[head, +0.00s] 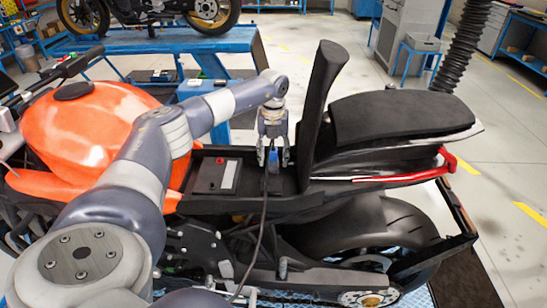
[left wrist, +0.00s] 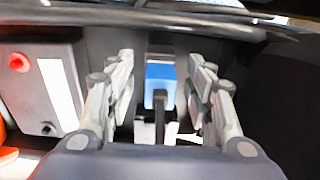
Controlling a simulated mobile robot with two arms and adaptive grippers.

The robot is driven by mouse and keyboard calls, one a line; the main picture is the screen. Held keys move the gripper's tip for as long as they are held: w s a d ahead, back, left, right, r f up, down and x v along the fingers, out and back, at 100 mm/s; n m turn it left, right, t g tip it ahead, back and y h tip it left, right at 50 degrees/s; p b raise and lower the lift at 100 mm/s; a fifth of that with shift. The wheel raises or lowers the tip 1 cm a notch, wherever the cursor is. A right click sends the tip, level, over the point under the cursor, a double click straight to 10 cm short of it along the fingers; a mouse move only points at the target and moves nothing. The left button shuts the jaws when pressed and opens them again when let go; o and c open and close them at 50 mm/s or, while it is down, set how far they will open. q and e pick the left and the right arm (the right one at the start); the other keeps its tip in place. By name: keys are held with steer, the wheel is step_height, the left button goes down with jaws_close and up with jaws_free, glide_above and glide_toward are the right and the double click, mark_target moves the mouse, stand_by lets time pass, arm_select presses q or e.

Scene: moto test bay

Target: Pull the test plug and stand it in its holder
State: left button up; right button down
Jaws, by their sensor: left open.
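The blue test plug (head: 273,157) sits in the open bay of the motorcycle, beside the battery, with a black cable running down from it. It also shows in the left wrist view (left wrist: 160,72), seated in a dark recess, with its black cable end towards the camera. My left gripper (head: 272,160) is open above the plug. Its fingers are on either side of the plug, with a visible gap on each side in the left wrist view. I cannot make out the holder in either view. My right gripper is not in view.
The black battery (head: 216,174) with a red terminal is just left of the plug. The raised seat (head: 326,85) stands close on the right. The orange tank (head: 85,125) is at left. A blue workbench (head: 215,42) is behind the motorcycle.

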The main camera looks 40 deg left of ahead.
mark_target(273, 150)
arm_select(q)
steer(key=shift+p, duration=0.3)
jaws_close()
stand_by(0.3)
steer(key=shift+r, duration=0.1)
steer(key=shift+r+p, duration=0.9)
steer(key=shift+r, duration=0.1)
steer(key=shift+r+p, duration=1.7)
steer(key=shift+r, duration=0.25)
